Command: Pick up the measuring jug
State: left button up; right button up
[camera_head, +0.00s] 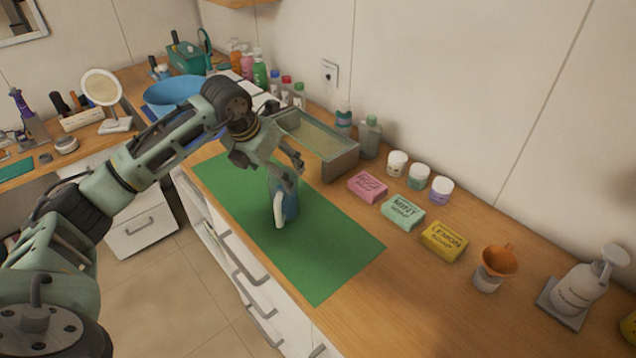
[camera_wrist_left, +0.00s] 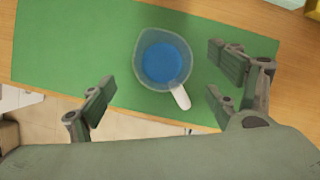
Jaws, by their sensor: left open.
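The measuring jug (camera_head: 290,205) stands upright on the green mat (camera_head: 323,262). It is clear with blue inside and has a white handle toward the counter's front edge. In the left wrist view the jug (camera_wrist_left: 163,59) is seen from above, with its handle pointing down and right. My left gripper (camera_head: 284,171) is open above the jug and hides part of its top. In the left wrist view the open fingers of my left gripper (camera_wrist_left: 162,92) lie on either side of the jug's lower part, with nothing between the pads held. My right gripper is not in view.
The mat's right part is clear.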

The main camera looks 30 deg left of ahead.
aim_at(283, 201)
pick_arm(q)
jog(key=p+x, duration=0.3)
jog(key=x, duration=0.3)
jog(key=shift+d+f+p, duration=0.2)
jog(key=shift+f+p, duration=0.15)
jog(key=shift+f, duration=0.05)
jog(key=shift+s, duration=0.1)
jog(key=shift+c, duration=0.4)
jog(key=c, duration=0.9)
jog(key=shift+r, duration=0.1)
jog(key=c, duration=0.7)
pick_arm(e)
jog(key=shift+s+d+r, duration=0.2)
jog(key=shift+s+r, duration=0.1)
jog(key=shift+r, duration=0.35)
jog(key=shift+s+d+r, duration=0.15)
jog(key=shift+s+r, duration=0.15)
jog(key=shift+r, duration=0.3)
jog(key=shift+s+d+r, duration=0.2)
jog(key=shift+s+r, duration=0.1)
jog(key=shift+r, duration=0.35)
